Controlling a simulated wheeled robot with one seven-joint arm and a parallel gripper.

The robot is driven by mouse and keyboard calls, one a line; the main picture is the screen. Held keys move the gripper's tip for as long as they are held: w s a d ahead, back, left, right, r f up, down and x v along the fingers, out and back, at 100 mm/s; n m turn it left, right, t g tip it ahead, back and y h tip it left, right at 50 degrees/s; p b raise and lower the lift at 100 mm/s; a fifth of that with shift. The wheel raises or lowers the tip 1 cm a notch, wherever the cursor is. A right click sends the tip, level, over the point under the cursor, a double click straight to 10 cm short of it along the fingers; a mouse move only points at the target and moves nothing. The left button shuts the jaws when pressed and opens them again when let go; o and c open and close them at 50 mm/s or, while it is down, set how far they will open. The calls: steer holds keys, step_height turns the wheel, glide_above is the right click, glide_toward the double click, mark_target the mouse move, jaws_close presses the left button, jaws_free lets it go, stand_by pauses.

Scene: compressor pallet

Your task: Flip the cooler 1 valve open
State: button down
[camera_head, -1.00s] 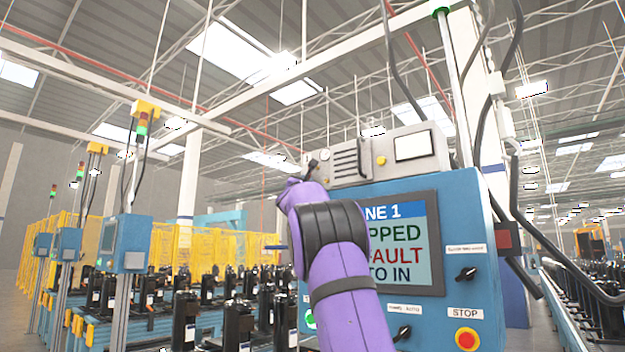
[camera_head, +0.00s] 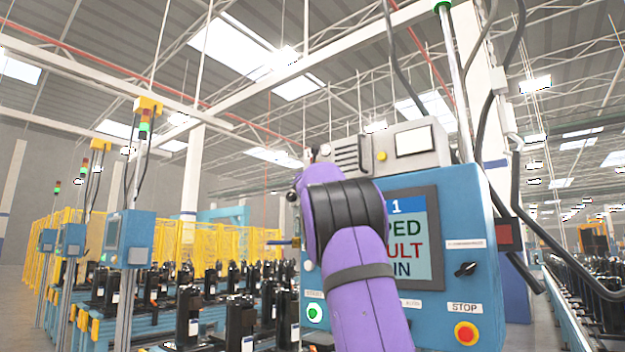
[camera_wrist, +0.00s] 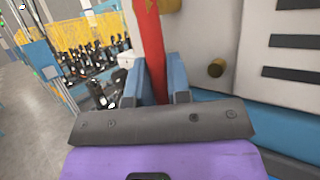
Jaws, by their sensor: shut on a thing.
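In the wrist view, a long red handle (camera_wrist: 151,40), likely the cooler 1 valve lever, stands upright in the picture. The two blue fingers of my gripper (camera_wrist: 157,80) close on its lower part from both sides. In the head view, my purple arm reaches up in front of the blue cabinet. My gripper and the handle are hidden there. A grey-white slotted unit (camera_head: 415,160) sits on top of the cabinet.
The blue cabinet (camera_head: 470,210) carries a screen (camera_head: 430,240), a black rotary switch (camera_head: 465,269), a red stop button (camera_head: 466,334) and a green button (camera_head: 315,313). Dark hoses (camera_head: 515,200) hang at its right. Black compressors (camera_head: 240,325) and yellow fencing (camera_head: 175,245) stand to the left.

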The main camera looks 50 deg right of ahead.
steer(key=c, duration=1.4)
jaws_free()
steer(key=v, duration=1)
steer(key=shift+s+a+f, duration=0.2)
steer(key=shift+a, duration=0.1)
steer(key=s+a+f+m+g+y, duration=0.3)
steer(key=s+a+f+m+y, duration=0.2)
steer(key=s+a+f+m, duration=0.3)
steer(key=s+a+f+m+g+y, duration=0.3)
steer(key=s+a+f+m+y, duration=0.3)
steer(key=a+f, duration=1)
steer(key=s+a+f+m+g+y, duration=0.2)
steer(key=s+a+f+m+y, duration=0.4)
steer(key=s+a+f+m, duration=0.6)
steer(key=shift+s+f+g, duration=0.15)
steer(key=shift+s+f, duration=0.6)
steer(key=shift+f, duration=0.45)
steer(key=shift+s+f+g, duration=0.1)
steer(key=shift+s+f, duration=0.65)
steer(key=shift+f, duration=0.4)
steer(key=shift+s+f+g, duration=0.15)
steer(key=shift+s+f, duration=0.6)
steer(key=shift+f, duration=0.45)
